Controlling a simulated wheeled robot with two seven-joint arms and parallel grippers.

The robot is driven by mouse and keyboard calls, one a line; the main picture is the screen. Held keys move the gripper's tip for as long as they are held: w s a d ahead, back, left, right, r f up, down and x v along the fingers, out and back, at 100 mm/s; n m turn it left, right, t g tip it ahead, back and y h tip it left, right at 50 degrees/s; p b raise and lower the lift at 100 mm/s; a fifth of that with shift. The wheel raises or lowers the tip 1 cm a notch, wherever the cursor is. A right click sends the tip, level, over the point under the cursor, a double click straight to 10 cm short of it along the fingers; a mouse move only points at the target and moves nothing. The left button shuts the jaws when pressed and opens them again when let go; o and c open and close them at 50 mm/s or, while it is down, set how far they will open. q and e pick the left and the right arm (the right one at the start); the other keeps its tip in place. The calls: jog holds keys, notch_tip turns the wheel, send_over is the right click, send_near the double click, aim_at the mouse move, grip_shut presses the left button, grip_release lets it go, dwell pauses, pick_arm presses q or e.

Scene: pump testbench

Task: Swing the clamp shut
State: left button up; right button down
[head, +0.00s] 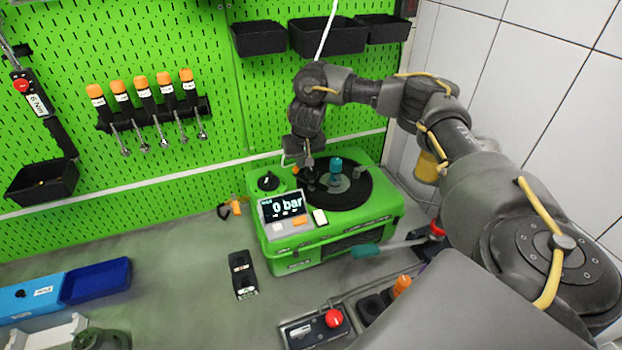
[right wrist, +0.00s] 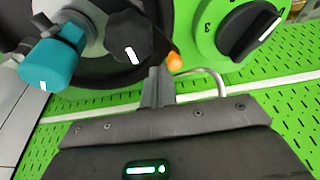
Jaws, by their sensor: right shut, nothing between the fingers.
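The green test bench (head: 335,232) has a round black plate (head: 352,193) on top with a teal-capped part (head: 336,170) standing on it. The teal part also shows in the right wrist view (right wrist: 48,66), beside a black lobed piece (right wrist: 130,38). A small orange tip (right wrist: 174,62), seemingly the clamp's end, sits just past my right fingertips; the rest of the clamp is hard to make out. My right gripper (head: 305,162) points down at the plate's left edge, and its shut, empty fingers show in the wrist view (right wrist: 158,82). My left gripper is not in view.
A black dial knob (head: 268,182) and a display reading 0 bar (head: 284,208) are left of the plate. The green pegboard (head: 130,50) stands behind with black bins (head: 328,36).

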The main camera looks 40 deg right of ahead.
jog(key=shift+a+p, duration=0.3)
jog(key=shift+a, duration=0.75)
jog(key=shift+s+a, duration=0.3)
jog(key=shift+a, duration=0.25)
jog(key=shift+s+a, duration=0.2)
jog(key=shift+a, duration=0.25)
jog(key=shift+s, duration=0.1)
jog(key=shift+s+a, duration=0.4)
jog(key=shift+a, duration=0.05)
jog(key=shift+w+r, duration=0.1)
jog(key=shift+r, duration=0.05)
jog(key=shift+w+d+r, duration=0.15)
jog(key=shift+w+r, duration=0.05)
jog(key=shift+r, duration=0.2)
